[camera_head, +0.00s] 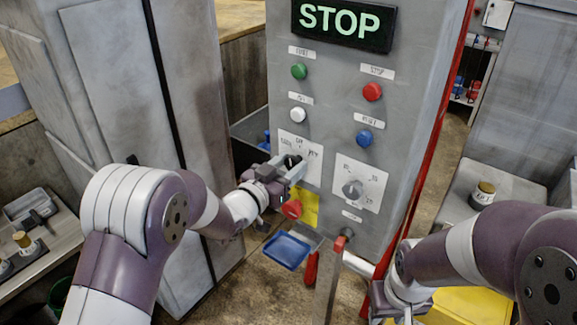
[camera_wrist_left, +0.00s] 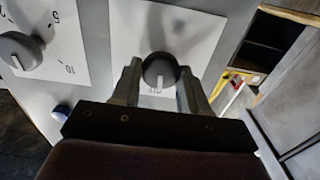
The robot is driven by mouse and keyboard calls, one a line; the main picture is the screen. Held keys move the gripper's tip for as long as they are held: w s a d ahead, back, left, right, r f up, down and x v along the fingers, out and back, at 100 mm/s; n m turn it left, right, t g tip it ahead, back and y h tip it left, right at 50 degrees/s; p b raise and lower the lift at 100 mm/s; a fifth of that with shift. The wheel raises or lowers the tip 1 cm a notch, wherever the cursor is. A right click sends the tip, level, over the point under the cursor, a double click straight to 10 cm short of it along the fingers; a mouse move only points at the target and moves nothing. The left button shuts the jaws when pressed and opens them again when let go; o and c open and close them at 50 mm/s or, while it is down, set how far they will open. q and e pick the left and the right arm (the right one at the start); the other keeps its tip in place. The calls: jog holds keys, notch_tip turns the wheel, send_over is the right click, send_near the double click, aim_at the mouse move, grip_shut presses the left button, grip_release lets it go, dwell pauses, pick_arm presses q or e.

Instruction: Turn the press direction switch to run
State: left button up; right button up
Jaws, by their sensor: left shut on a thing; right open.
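The press direction switch is a dark round knob (camera_head: 291,160) on a white plate (camera_head: 314,165) low on the left of the grey control panel. My left gripper (camera_head: 293,170) is shut on this knob, partly covering it. In the left wrist view the knob (camera_wrist_left: 160,71) sits between the two fingers (camera_wrist_left: 159,88); a pale pointer mark on it faces the gripper's base. The plate's small labels are too blurred to read surely. My right gripper (camera_head: 398,303) is low at the bottom edge, away from the panel controls, its fingertips cut off.
A grey dial (camera_head: 352,189) sits right of the switch. Above are green (camera_head: 299,72), red (camera_head: 372,92), white (camera_head: 297,115) and blue (camera_head: 363,138) buttons and a lit STOP display (camera_head: 343,22). A red knob (camera_head: 291,208) on yellow lies just below my left gripper.

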pick_arm(q)
jog(key=o, duration=1)
jog(key=shift+s+a, duration=0.25)
jog(key=b+v, duration=0.4)
jog(key=v, duration=0.8)
